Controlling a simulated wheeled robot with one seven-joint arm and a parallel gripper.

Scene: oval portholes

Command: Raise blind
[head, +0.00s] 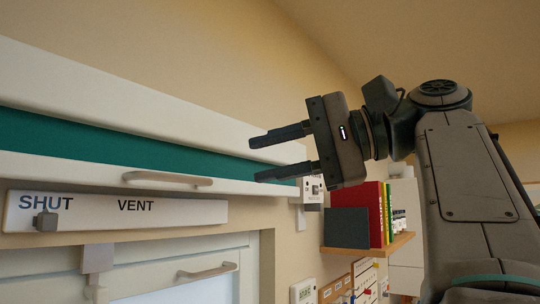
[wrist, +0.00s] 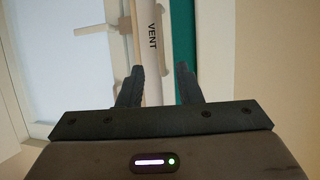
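The blind shows as a teal fabric strip (head: 120,146) between a white upper casing (head: 120,95) and a white bottom rail (head: 70,168) in the head view. A beige bar handle (head: 168,179) is on the rail. The teal fabric also shows in the wrist view (wrist: 185,35), running up the picture. My gripper (head: 255,160) is open and empty, its fingers pointing left near the blind's right end, right of the handle. In the wrist view my gripper (wrist: 160,67) has its fingers spread. I cannot tell its exact gap from the rail.
Below the rail is a strip marked SHUT and VENT (head: 170,213), with a grey slider (head: 46,221) at SHUT. A window with its own handle (head: 207,271) is underneath. Right of it are a wall switch (head: 312,190), a shelf (head: 370,246) with books, and a thermostat (head: 303,291).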

